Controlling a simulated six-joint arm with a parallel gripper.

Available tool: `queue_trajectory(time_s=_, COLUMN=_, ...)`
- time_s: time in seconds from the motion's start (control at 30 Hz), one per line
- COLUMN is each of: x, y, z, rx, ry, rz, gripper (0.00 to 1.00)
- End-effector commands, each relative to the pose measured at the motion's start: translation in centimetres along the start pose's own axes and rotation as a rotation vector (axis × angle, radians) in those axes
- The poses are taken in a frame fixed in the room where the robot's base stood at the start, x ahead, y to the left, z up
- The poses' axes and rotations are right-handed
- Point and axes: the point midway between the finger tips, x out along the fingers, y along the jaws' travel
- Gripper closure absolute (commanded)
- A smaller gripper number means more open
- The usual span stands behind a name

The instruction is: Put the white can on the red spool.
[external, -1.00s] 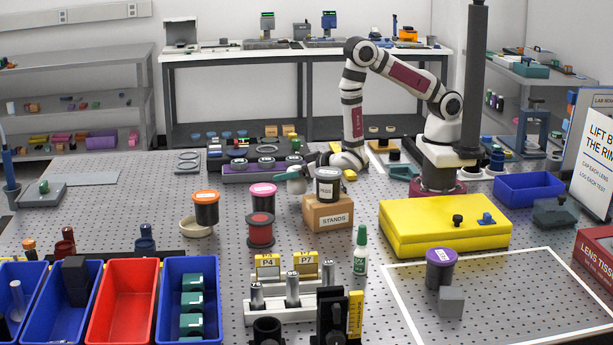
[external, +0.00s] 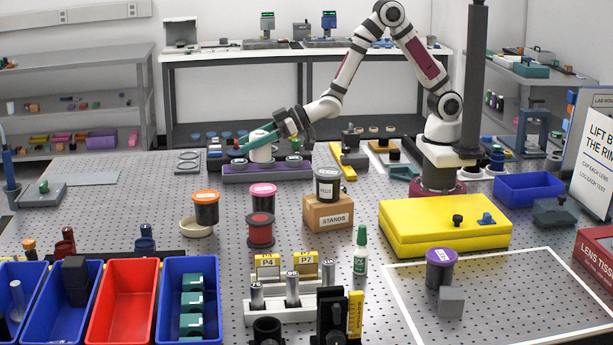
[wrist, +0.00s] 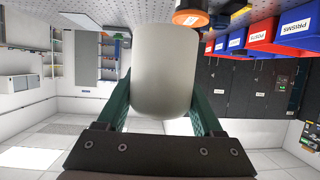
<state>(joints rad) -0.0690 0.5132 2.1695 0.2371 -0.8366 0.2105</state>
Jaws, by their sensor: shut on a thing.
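The white can (wrist: 165,70) fills the middle of the wrist view, between the green fingers of my gripper (wrist: 163,108). In the external view, my gripper (external: 262,138) is shut on the white can (external: 261,153), in front of the purple tray in the picture. The can appears raised off the table. The red spool (external: 260,231), with dark flanges, stands nearer the camera, below the can in the picture. A dark can with a pink lid (external: 263,196) shows right behind the spool's top; whether they touch is unclear.
A dark can with an orange lid (external: 206,208) stands by a cream ring (external: 191,228), left of the spool. A cardboard box (external: 329,213) bearing a grey-lidded can (external: 327,185) is to its right. The purple tray (external: 240,174) lies behind.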

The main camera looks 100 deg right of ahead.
Motion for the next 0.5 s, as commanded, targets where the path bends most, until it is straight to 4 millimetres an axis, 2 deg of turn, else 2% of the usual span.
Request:
queue_trajectory(time_s=0.1, x=0.0, y=-1.9, z=-1.3, rx=-0.07, ry=0.002, rz=-0.167, gripper=0.93)
queue_trajectory(time_s=0.2, x=-0.4, y=-3.2, z=-1.6, rx=-0.124, ry=0.0, rz=-0.301, gripper=0.93)
queue_trajectory(time_s=0.43, x=-1.3, y=-4.4, z=-0.9, rx=-0.197, ry=-0.001, rz=-0.482, gripper=0.93)
queue_trajectory(time_s=0.5, x=-0.8, y=-5.7, z=-0.2, rx=-0.202, ry=-0.004, rz=-0.499, gripper=0.93)
